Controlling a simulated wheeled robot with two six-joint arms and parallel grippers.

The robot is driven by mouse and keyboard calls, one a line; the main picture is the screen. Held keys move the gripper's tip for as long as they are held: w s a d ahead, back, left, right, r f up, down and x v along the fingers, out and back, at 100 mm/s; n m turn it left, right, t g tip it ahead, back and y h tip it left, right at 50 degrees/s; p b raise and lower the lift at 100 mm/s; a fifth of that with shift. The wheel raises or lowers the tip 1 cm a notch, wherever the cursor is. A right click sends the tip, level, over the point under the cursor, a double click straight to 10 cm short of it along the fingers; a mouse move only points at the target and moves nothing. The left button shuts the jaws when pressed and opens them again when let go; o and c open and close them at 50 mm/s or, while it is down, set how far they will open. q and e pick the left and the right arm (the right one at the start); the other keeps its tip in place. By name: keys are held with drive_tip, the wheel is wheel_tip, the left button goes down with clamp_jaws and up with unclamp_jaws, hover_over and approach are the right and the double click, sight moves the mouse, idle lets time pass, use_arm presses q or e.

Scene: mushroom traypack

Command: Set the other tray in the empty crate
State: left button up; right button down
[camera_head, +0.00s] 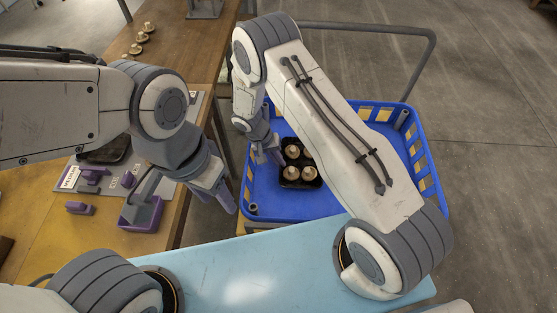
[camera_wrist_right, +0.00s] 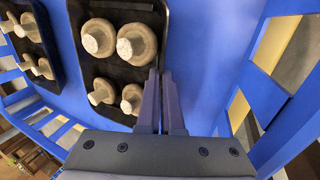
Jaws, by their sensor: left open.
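A black tray of several pale mushrooms (camera_head: 283,178) is inside the blue crate (camera_head: 290,212); it also shows in the right wrist view (camera_wrist_right: 118,55). My right gripper (camera_head: 276,156) is at its edge. In the wrist view its purple fingers (camera_wrist_right: 160,75) are close together on the tray's rim, one on each side. A second black tray with mushrooms (camera_wrist_right: 35,65) lies beside it in the crate; in the head view my right arm likely hides it. My left gripper (camera_head: 214,194) is open and empty, above the wooden table's right edge.
A purple device (camera_head: 140,212), smaller purple items (camera_head: 80,208) and a dark tray-like object (camera_head: 108,152) are on the wooden table (camera_head: 40,245). Several loose mushrooms (camera_head: 142,39) lie further back. A light blue surface (camera_head: 240,275) is in front. The crate floor has bare room beside the trays.

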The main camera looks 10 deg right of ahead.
drive_tip(key=shift+f, duration=0.2)
drive_tip(key=c, duration=1)
unclamp_jaws()
drive_tip(key=v, duration=1)
drive_tip(key=shift+r, duration=0.25)
drive_tip(key=shift+w+a, duration=0.1)
drive_tip(key=s+a+r+n+y+p, duration=0.1)
drive_tip(key=s+a+r+n+p, duration=0.1)
drive_tip(key=s+r, duration=0.5)
drive_tip(key=s+a+r+n+t+y+p, duration=0.1)
drive_tip(key=s+r+n+p, duration=0.25)
drive_tip(key=r, duration=0.75)
drive_tip(key=s+a+r+n+y+p, duration=0.1)
drive_tip(key=s+a+r, duration=0.1)
drive_tip(key=s+r, duration=0.5)
drive_tip(key=s+d+r+n+y+p, duration=0.1)
drive_tip(key=s+r+n+y+p, duration=0.1)
drive_tip(key=s+r, duration=0.5)
drive_tip(key=shift+s+d+n+p, duration=0.35)
drive_tip(key=shift+s+n+p, duration=0.15)
drive_tip(key=shift+s+n, duration=0.35)
